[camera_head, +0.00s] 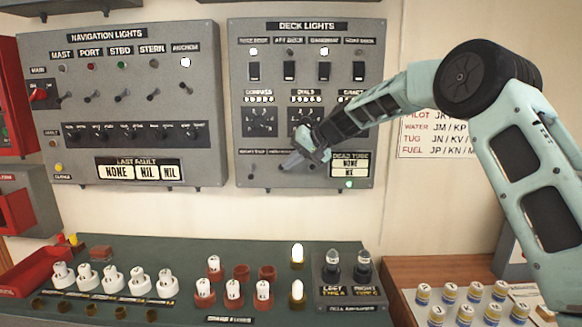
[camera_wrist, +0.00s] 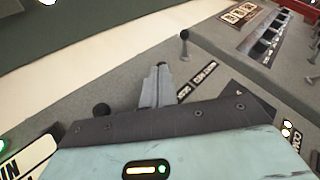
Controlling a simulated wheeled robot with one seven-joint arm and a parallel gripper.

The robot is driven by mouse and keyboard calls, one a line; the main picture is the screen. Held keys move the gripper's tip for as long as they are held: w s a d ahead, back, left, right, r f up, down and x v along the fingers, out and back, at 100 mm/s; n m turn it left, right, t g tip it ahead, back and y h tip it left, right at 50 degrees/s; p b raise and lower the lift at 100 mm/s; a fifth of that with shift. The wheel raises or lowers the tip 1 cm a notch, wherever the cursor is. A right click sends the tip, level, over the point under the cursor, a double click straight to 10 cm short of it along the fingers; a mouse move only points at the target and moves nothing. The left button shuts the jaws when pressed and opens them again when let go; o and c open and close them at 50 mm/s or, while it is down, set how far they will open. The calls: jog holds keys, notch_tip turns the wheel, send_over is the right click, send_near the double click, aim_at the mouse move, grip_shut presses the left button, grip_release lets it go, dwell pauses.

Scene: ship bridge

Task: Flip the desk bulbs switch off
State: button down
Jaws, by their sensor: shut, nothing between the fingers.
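The DECK LIGHTS panel (camera_head: 232,100) hangs on the wall, with small toggles and label strips along its lower edge. I cannot read which label says desk bulbs. My gripper (camera_head: 291,163) is shut and empty at this lower row. In the wrist view its closed fingers (camera_wrist: 156,85) show before the grey panel face. One toggle (camera_wrist: 184,42) stands up beyond the fingers, apart from them. A dark round knob (camera_wrist: 102,109) shows on their other side, partly hidden by my gripper body. I cannot tell whether the fingers touch anything.
The NAVIGATION LIGHTS panel (camera_head: 208,100) hangs at left. The DEAD TUBE box (camera_head: 349,163) is right of my gripper, with a lit lamp (camera_head: 348,184) below. Bare wall lies between panels and desk.

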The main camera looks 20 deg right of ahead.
jog(key=shift+f+b, duration=0.3)
jog(key=shift+b, duration=0.25)
jog(key=t+b, duration=0.1)
jog(key=b, duration=0.3)
jog(key=f+n+t+b, duration=0.1)
jog(key=b, duration=0.4)
jog(key=s+t+b, duration=0.1)
jog(key=b, duration=0.4)
jog(key=shift+a+f+n+h, duration=0.15)
jog(key=shift+f+n+h, duration=0.1)
jog(key=shift+n+h, duration=0.05)
jog(key=shift+r, duration=0.1)
jog(key=shift+r+p, duration=0.65)
jog(key=shift+r, duration=0.05)
